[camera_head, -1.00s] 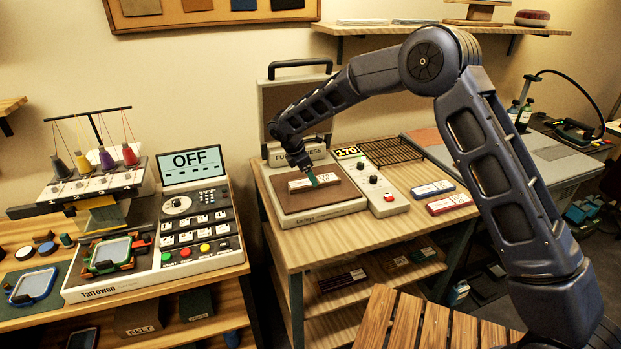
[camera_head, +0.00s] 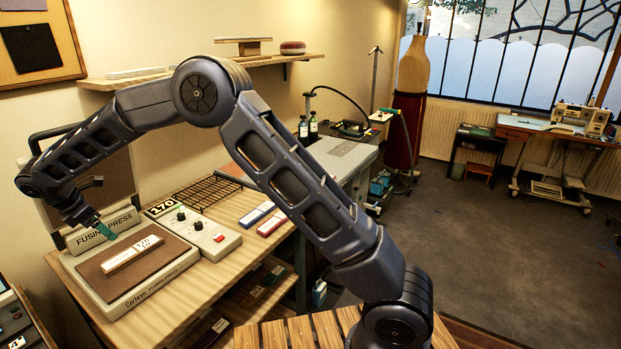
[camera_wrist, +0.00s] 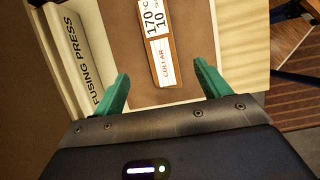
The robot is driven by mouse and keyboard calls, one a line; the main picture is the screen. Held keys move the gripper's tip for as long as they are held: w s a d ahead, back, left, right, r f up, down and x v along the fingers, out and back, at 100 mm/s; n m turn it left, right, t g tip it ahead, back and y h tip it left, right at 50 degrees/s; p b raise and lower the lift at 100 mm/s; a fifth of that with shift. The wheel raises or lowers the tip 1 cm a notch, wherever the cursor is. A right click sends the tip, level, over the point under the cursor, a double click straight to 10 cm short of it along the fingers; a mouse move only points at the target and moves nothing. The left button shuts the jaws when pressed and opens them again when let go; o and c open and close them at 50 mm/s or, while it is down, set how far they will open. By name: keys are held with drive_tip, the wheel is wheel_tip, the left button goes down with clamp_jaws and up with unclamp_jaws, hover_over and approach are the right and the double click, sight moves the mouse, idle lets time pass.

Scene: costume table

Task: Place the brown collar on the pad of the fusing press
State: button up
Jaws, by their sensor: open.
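The brown collar (camera_head: 132,254), a narrow strip with a white label, lies flat on the brown pad (camera_head: 150,275) of the fusing press (camera_head: 165,284). In the wrist view the collar (camera_wrist: 163,62) shows its label reading COLLAR, 170 °C and 10, with a thin brown edge. The press lid (camera_head: 105,180) stands raised behind the pad.
The control box (camera_head: 205,235) with a 170 display stands right of the pad. A black wire rack (camera_head: 205,192) lies behind it. A blue labelled piece (camera_head: 257,213) and a red one (camera_head: 272,224) lie to the right. Open floor (camera_head: 500,260) lies farther right.

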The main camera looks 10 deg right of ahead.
drive_tip(key=w+d+r+m, duration=0.35)
drive_tip(key=d+r, duration=0.25)
drive_tip(key=d, duration=0.4)
drive_tip(key=w+d+r+m, duration=0.2)
drive_tip(key=w+d+r, duration=0.35)
drive_tip(key=d, duration=0.35)
drive_tip(key=s+d+r+m+y, duration=0.1)
drive_tip(key=d+r+m, duration=0.25)
drive_tip(key=d, duration=0.75)
drive_tip(key=s+d+r+m+y, duration=0.1)
drive_tip(key=d+r+m, duration=0.25)
drive_tip(key=d, duration=0.85)
drive_tip(key=s+d+r+m, duration=0.1)
drive_tip(key=s+d+m, duration=0.25)
drive_tip(key=d, duration=0.55)
drive_tip(key=s+d+r+m, duration=0.1)
drive_tip(key=s+d+m, duration=0.3)
drive_tip(key=d, duration=0.5)
drive_tip(key=s+d+f+m, duration=0.2)
drive_tip(key=s+d+m, duration=0.1)
drive_tip(key=s+d, duration=0.2)
drive_tip(key=s+d+f+m+t+y, duration=0.1)
drive_tip(key=s+d+f+m, duration=0.2)
drive_tip(key=s+d, duration=0.2)
drive_tip(key=s, duration=0.3)
drive_tip(key=shift+s+d+f+m, duration=0.2)
drive_tip(key=shift+s+m, duration=0.1)
drive_tip(key=shift+m, duration=0.1)
